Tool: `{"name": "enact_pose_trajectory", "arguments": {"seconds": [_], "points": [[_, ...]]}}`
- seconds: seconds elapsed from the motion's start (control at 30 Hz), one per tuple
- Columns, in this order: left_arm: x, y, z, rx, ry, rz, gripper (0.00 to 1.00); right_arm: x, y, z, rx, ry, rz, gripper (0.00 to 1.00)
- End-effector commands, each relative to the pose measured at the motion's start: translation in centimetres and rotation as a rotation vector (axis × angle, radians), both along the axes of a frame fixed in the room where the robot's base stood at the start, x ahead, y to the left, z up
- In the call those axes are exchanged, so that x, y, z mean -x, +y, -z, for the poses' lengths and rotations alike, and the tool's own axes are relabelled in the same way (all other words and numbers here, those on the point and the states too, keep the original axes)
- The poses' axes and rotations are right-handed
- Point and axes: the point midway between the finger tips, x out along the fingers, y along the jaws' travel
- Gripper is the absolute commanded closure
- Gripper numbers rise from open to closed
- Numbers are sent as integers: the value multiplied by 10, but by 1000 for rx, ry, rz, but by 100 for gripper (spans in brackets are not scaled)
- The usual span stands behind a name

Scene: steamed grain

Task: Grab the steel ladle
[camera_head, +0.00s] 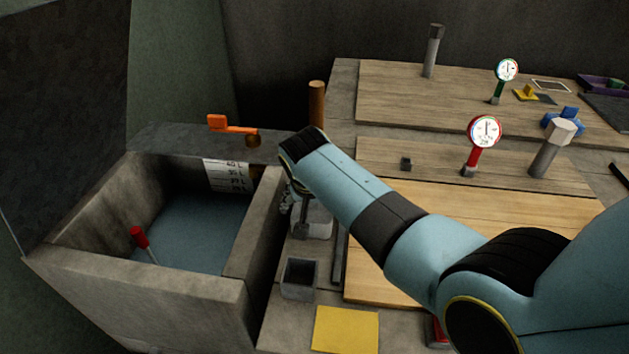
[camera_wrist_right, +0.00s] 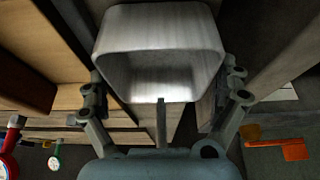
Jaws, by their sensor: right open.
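A pale metal square cup (camera_wrist_right: 160,40) with a thin grey stem (camera_wrist_right: 162,122) in front of it fills the upper middle of the right wrist view. It looks like the steel ladle, though I cannot be sure. My right gripper (camera_wrist_right: 163,78) is open, with one finger on each side of this cup; I cannot tell whether they touch it. In the head view a grey metal piece (camera_head: 318,222) shows just below my right wrist, beside the stone tank's right wall. My right arm hides part of it, and the right fingers are mostly hidden there too. My left gripper is out of view.
The stone tank (camera_head: 262,225) holds water and a red-handled tool (camera_head: 139,238). An orange lever (camera_head: 232,126) sits on its back ledge. A dark square box (camera_head: 299,278) and yellow pad (camera_head: 346,330) lie in front. Gauges (camera_head: 485,132) and posts stand at right.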

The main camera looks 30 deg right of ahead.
Motion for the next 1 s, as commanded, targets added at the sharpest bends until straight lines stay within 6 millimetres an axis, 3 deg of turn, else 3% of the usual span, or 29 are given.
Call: {"name": "enact_pose_trajectory", "arguments": {"seconds": [0.23,0.67,1.0], "points": [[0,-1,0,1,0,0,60,-1,0,1,0,-2,1,0],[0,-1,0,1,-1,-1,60,0,0,1,-1,-1,0,56],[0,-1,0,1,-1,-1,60,-1,0,1,0,-2,1,58]]}}
